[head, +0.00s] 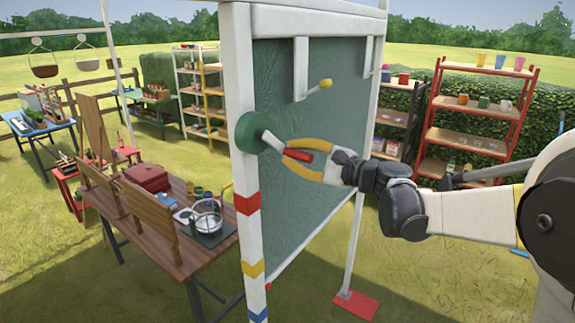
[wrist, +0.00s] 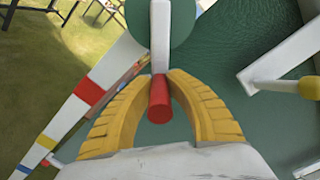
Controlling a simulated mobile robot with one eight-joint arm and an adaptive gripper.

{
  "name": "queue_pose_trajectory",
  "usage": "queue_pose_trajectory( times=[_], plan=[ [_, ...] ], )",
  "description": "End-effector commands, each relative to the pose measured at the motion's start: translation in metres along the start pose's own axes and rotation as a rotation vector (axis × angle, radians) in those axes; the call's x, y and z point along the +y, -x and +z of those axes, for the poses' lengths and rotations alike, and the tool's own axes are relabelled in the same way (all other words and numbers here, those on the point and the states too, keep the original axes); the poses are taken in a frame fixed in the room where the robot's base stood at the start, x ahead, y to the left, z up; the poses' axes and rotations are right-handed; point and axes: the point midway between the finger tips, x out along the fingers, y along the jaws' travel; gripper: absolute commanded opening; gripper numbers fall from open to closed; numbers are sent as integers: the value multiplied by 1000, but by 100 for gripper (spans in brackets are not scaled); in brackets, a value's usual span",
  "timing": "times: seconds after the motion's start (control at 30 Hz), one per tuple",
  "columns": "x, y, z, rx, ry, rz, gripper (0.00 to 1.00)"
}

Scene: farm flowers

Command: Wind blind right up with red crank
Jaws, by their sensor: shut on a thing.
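The crank sits on the white left post of a tall frame. It has a round green hub (head: 252,131), a white arm (head: 273,142) and a red handle (head: 299,155). My gripper (head: 300,155) has yellow fingers closed around the red handle. In the wrist view the red handle (wrist: 159,100) lies between both yellow fingers, with the white arm (wrist: 160,40) running up to the green hub. The dark green blind (head: 325,150) hangs in the frame and reaches well down it.
A second white lever with a yellow knob (head: 325,84) hangs from the frame, right of the crank. A brown wooden table (head: 165,235) with a red box and pots stands left of the post. Red shelves (head: 465,140) stand behind my arm. Grass lies open around.

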Motion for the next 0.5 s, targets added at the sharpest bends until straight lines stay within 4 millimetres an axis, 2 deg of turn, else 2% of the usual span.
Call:
queue_pose_trajectory(
  times=[0.5],
  plan=[
    [-42,0,3,-1,489,0,0]
  ],
)
